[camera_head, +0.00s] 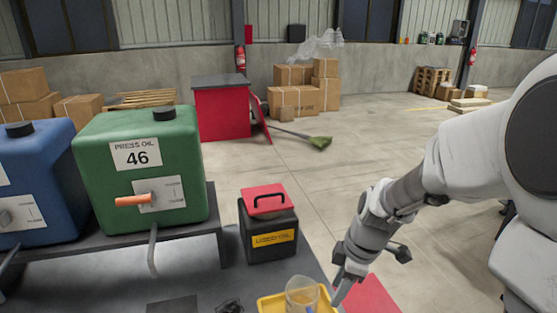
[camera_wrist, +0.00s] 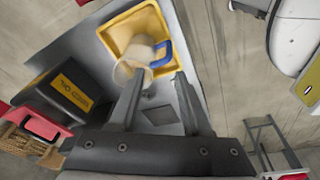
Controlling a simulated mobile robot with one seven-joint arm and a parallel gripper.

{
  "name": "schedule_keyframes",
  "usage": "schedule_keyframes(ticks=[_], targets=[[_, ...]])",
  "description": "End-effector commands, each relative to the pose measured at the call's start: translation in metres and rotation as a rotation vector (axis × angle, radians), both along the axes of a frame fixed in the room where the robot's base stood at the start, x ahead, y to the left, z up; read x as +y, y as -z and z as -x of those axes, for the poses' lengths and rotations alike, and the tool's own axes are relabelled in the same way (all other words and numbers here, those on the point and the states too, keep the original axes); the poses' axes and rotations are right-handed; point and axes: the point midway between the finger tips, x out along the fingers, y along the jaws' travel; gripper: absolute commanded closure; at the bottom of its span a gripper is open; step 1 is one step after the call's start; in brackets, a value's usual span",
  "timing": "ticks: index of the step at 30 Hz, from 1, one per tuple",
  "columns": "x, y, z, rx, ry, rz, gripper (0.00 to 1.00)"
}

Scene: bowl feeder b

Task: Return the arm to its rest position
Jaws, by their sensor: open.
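My arm reaches in from the right of the head view, bent downward. My gripper (camera_head: 345,281) hangs just right of a clear jug (camera_head: 302,293), close to it in the picture. In the wrist view my gripper (camera_wrist: 156,88) has its two fingers apart with nothing between them. The jug (camera_wrist: 132,67), with a blue handle (camera_wrist: 163,54), stands in a yellow tray (camera_wrist: 118,27) beyond the fingertips. The yellow tray (camera_head: 268,304) is cut off at the bottom of the head view. I cannot tell the exact gap between fingers and jug.
A black used-oil box (camera_head: 268,228) with a red lid stands behind the tray. Green (camera_head: 140,185) and blue (camera_head: 38,190) oil tanks sit on a rack at left. A red surface (camera_head: 374,295) lies right of the gripper. Open floor (camera_head: 350,165) extends behind.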

Motion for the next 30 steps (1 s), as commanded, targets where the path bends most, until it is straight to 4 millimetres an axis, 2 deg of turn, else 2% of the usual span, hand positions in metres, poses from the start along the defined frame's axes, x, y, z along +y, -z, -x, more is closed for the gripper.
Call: schedule_keyframes(ticks=[1,8,12,15,18,24,30], targets=[[0.002,-0.015,0.0,-0.027,0.059,0.029,0.52],[0.006,-0.078,0.009,-0.146,0.399,0.066,0.52],[0.005,-0.112,0.029,-0.207,0.618,0.031,0.52],[0.002,-0.13,0.049,-0.229,0.771,-0.011,0.52],[-0.001,-0.144,0.073,-0.238,0.92,-0.062,0.52],[-0.007,-0.157,0.115,-0.231,1.167,-0.165,0.52],[-0.01,-0.159,0.136,-0.218,1.294,-0.225,0.52]])
